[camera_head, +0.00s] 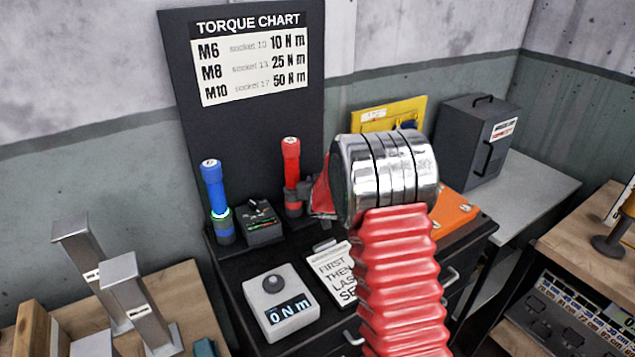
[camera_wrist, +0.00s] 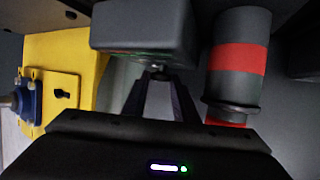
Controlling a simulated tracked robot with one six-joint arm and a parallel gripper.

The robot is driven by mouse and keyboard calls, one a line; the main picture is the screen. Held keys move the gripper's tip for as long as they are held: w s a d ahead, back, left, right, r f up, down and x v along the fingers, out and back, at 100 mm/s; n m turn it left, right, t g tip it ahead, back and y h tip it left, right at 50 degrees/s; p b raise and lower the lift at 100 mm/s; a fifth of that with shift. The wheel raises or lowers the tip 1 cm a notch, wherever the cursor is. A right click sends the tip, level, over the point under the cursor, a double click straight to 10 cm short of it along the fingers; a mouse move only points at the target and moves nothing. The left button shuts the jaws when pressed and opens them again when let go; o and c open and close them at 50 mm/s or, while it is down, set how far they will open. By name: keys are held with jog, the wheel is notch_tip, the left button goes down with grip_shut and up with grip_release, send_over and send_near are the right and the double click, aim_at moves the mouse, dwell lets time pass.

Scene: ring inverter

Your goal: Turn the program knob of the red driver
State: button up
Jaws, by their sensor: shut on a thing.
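The red driver (camera_head: 291,172) stands upright on the bench before the dark board. In the wrist view its dark base with a red band (camera_wrist: 240,58) shows upside down, right of my fingers. Beside it is a dark box (camera_wrist: 145,25), hidden behind my arm in the head view. My gripper (camera_wrist: 158,82) has its fingertips together on a small knob (camera_wrist: 158,72) at that box. The knob is mostly covered by the fingertips, and its setting is not readable. In the head view my gripper (camera_head: 309,196) is just right of the red driver.
The blue driver (camera_head: 213,190) stands at left with a similar dark box (camera_head: 262,222) beside it. A grey display unit (camera_head: 280,308) and a white note card (camera_head: 330,272) lie in front. A yellow panel (camera_head: 415,104) stands at the back, and also shows in the wrist view (camera_wrist: 62,60).

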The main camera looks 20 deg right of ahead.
jog(key=shift+w+a+r+m+h, duration=0.1)
jog(key=shift+w+r+m+h, duration=0.1)
jog(key=shift+r+m+h, duration=0.3)
jog(key=shift+a+f+g+h, duration=0.1)
jog(key=shift+f+g+h, duration=0.2)
jog(key=shift+h, duration=0.1)
jog(key=o, duration=0.7)
jog(key=shift+s, duration=0.1)
jog(key=shift+c, duration=0.2)
jog(key=o, duration=0.3)
jog(key=shift+s+f, duration=0.1)
jog(key=shift+f, duration=0.1)
jog(key=shift+s, duration=0.1)
